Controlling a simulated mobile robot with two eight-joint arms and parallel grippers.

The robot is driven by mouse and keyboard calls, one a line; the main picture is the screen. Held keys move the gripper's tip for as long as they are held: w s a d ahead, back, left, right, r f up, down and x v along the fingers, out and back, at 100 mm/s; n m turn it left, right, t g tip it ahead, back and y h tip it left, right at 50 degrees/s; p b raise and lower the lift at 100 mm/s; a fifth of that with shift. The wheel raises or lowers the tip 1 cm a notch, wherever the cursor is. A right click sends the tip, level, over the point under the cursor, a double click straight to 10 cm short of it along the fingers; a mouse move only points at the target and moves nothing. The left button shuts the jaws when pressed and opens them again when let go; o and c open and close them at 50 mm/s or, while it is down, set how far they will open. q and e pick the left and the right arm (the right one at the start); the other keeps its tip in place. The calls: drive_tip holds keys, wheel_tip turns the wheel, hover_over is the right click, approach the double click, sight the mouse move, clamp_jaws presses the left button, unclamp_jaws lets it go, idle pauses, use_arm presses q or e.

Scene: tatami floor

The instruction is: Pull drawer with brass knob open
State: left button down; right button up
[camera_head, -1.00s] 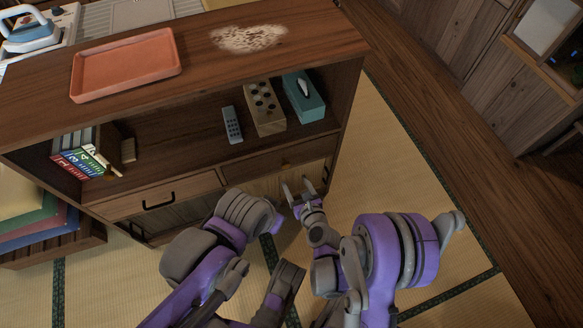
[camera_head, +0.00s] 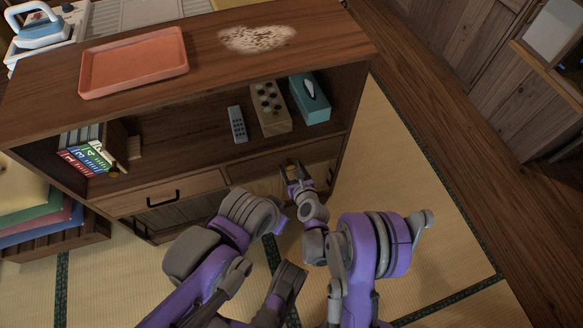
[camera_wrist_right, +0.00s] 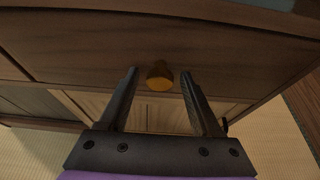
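The brass knob (camera_wrist_right: 160,75) sits on the dark wooden front of the right-hand drawer (camera_wrist_right: 75,45). This drawer (camera_head: 250,169) looks closed in the head view, flush under the open shelf. My right gripper (camera_head: 295,168) is open in front of it. In the right wrist view, its two fingers (camera_wrist_right: 159,88) are spread to either side of the knob, with gaps visible on both sides. In the head view the knob is small and partly hidden by the fingers. My left arm (camera_head: 200,250) is folded low in front of the cabinet; its finger opening cannot be made out.
The left drawer has a black handle (camera_head: 163,198). The cabinet top holds an orange tray (camera_head: 110,86). Books (camera_head: 82,158), a remote (camera_head: 237,124), a dotted box (camera_head: 270,106) and a teal tissue box (camera_head: 310,98) stand on the shelf. Tatami floor (camera_head: 390,180) is clear at right.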

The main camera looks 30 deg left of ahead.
clamp_jaws()
idle(1.2)
